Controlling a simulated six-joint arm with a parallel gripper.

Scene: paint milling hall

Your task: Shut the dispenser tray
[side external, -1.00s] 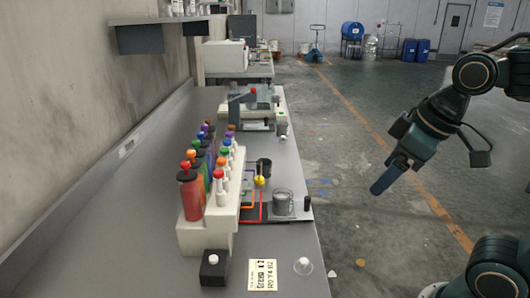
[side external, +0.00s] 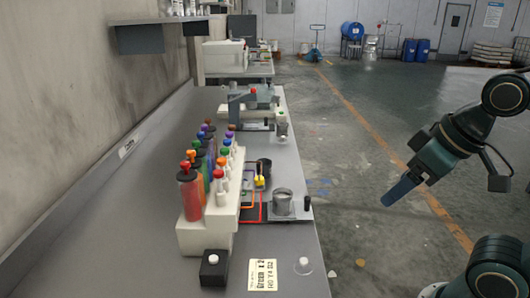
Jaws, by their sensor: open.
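The dispenser is a white stepped stand (side external: 205,240) on the bench, with tall coloured bottles (side external: 189,193) and a row of smaller white bottles with coloured caps. To its right, what looks like the dispenser tray (side external: 298,214) is a flat grey plate reaching out to the bench's right edge. A grey cup (side external: 281,202) stands on it, and a black knob (side external: 307,203) is at its outer end. My gripper (side external: 387,202) is open, in the air off the right side of the bench, pointing down and left. It is apart from the tray and touches nothing. The gap between its fingers is hard to see from this side.
A black box with a white button (side external: 212,265), a note card (side external: 262,275) and a clear dish with a white knob (side external: 304,266) lie at the front. A dark cup (side external: 263,167) stands behind the tray. Grey equipment (side external: 253,105) sits further back. Space right of the bench is free.

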